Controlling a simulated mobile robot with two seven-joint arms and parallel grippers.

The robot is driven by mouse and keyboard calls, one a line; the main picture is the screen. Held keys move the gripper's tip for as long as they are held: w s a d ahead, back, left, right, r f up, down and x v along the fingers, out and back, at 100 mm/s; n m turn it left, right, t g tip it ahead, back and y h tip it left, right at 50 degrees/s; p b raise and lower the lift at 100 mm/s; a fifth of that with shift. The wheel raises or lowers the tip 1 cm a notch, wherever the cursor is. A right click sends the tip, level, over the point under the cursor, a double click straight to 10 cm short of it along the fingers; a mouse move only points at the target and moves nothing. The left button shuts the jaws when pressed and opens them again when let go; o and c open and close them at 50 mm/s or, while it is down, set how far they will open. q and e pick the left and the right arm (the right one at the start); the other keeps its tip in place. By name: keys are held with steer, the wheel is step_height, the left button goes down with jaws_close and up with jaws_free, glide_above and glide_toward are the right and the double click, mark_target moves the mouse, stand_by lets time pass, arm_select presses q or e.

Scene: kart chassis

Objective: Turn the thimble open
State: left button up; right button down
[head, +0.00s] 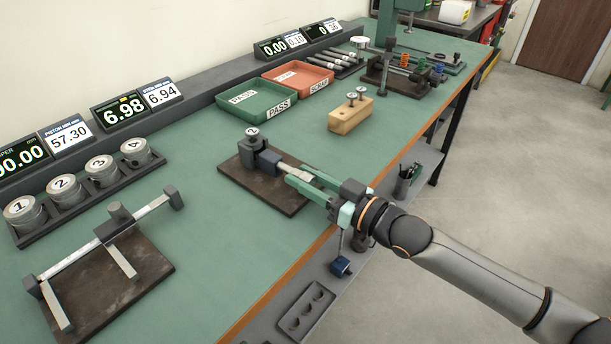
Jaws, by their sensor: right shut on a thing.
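A micrometer (262,158) stands on a dark square base plate (232,174) near the middle of the bench. Its dark frame is at the left end, with a small numbered piece (252,131) on top. The silver thimble (296,169) points right, toward the bench's front edge. My right gripper (298,176) reaches in from the right and is shut on the thimble, with its green fingers along it. The fingers hide much of the thimble, so its markings cannot be read. My left gripper is not in view.
A caliper-like gauge (110,235) on another dark plate lies at the front left. Several numbered pistons (62,186) sit in a rack. Green PASS (257,116) and red SCRAP (300,91) trays and a wooden block (350,118) stand behind. A display (124,112) reads 6.98.

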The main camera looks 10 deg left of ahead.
steer(key=shift+n+p, duration=0.3)
steer(key=shift+n, duration=0.7)
steer(key=c, duration=0.8)
jaws_free()
steer(key=shift+s+d, duration=0.1)
steer(key=shift+d, duration=0.05)
steer(key=p+v, duration=0.1)
steer(key=v, duration=1.1)
steer(key=shift+s+d, duration=0.1)
